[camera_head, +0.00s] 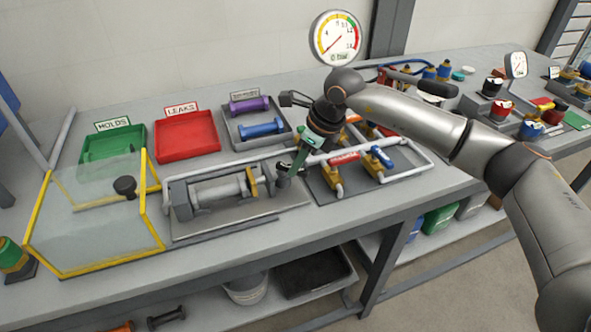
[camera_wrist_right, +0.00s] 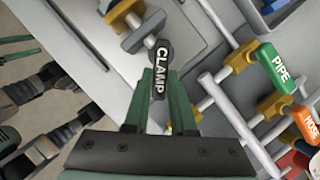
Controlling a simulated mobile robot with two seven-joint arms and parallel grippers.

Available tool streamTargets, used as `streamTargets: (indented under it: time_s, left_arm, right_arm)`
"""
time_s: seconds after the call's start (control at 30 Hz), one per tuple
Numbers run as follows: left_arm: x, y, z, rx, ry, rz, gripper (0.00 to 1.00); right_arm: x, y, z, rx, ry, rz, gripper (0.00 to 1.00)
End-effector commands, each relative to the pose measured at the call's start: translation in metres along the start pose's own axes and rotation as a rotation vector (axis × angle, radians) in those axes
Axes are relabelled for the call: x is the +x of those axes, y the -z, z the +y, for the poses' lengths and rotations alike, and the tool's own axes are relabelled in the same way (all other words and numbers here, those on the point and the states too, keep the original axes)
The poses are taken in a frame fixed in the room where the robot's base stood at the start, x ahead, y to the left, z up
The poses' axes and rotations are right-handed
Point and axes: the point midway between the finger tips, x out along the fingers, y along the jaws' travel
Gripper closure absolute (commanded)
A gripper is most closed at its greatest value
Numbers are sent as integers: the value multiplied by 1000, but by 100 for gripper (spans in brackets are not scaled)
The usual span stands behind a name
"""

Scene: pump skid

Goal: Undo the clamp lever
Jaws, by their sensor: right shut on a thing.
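The clamp lever (camera_wrist_right: 160,72) is a dark handle lettered CLAMP in the right wrist view. My right gripper (camera_wrist_right: 161,90) has its green fingers on either side of the handle and is shut on it. In the head view the right gripper (camera_head: 292,168) comes down over the right end of the clamp fixture (camera_head: 215,192). This grey fixture holds a metal cylinder with a brass-coloured piece near its right end. The gripper and my arm partly cover the lever there.
A pipe rig (camera_head: 340,182) with coloured valve handles stands just right of the fixture. A clear yellow-edged guard (camera_head: 90,225) stands to the left. Green (camera_head: 112,147) and red (camera_head: 187,135) trays and a grey tray (camera_head: 243,134) with dumbbell-shaped parts lie behind.

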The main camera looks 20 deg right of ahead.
Motion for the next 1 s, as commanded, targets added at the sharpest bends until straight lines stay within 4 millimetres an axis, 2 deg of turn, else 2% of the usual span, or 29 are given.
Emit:
streamTargets:
  time_s: [0.2, 0.6, 1.0]
  left_arm:
    - [4, 7, 7, 3, -16, 17, 50]
    - [9, 8, 6, 8, -17, 19, 50]
    - [11, 8, 6, 9, -19, 20, 50]
  right_arm:
    - [0, -2, -10, -187, -77, -2, 100]
    - [1, -8, -22, -517, -213, -2, 100]
    - [3, -12, -28, -711, -291, 0, 100]
